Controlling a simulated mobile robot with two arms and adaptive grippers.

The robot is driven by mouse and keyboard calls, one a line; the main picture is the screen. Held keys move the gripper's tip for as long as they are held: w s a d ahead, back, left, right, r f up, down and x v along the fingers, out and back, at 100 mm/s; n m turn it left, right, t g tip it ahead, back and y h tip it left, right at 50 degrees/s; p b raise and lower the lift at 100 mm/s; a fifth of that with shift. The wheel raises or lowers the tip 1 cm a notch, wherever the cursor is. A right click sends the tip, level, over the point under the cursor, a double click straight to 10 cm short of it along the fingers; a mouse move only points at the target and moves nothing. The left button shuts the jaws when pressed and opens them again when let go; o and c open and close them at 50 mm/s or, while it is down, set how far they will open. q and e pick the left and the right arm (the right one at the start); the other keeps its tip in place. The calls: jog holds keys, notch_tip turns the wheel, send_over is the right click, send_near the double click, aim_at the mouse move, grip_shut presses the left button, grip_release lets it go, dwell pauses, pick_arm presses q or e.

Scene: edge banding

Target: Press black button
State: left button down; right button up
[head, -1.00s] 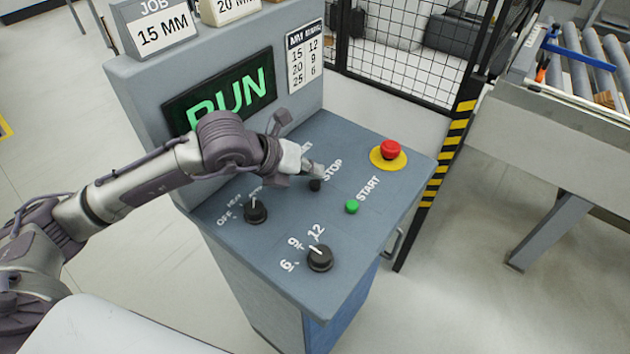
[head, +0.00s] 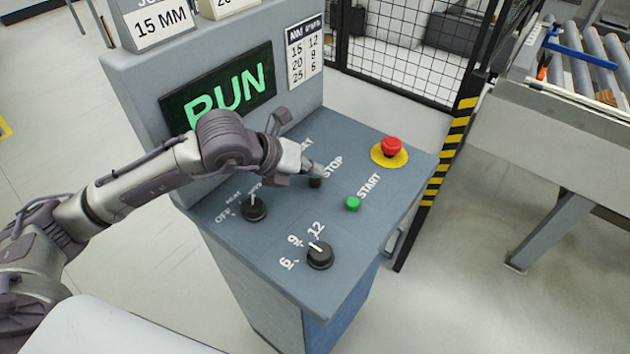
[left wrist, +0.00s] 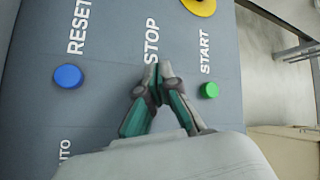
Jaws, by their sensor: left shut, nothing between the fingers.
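The black button (head: 315,183) sits beside the STOP label on the sloped control panel (head: 350,150) in the head view. My left gripper (head: 318,171) is shut and empty, with its fingertips right at the black button. I cannot tell whether they touch it. In the left wrist view the closed fingers (left wrist: 158,82) end just below the STOP lettering and hide the button. My right gripper is not in view.
A green START button (head: 352,204), a red emergency button (head: 391,147) and two black knobs (head: 320,256) (head: 254,208) share the panel. A blue RESET button (left wrist: 68,76) shows in the left wrist view. The green screen (head: 218,90) reads RUN.

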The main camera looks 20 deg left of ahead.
aim_at(312, 181)
pick_arm(q)
jog(key=shift+f+b, duration=0.55)
jog(key=shift+b, duration=0.05)
dwell(0.9)
jog(key=shift+r, duration=0.1)
jog(key=shift+r+p, duration=0.4)
jog(key=shift+r, duration=0.45)
jog(key=shift+r+p, duration=1.35)
jog(key=shift+r, duration=1.2)
jog(key=shift+f, duration=0.1)
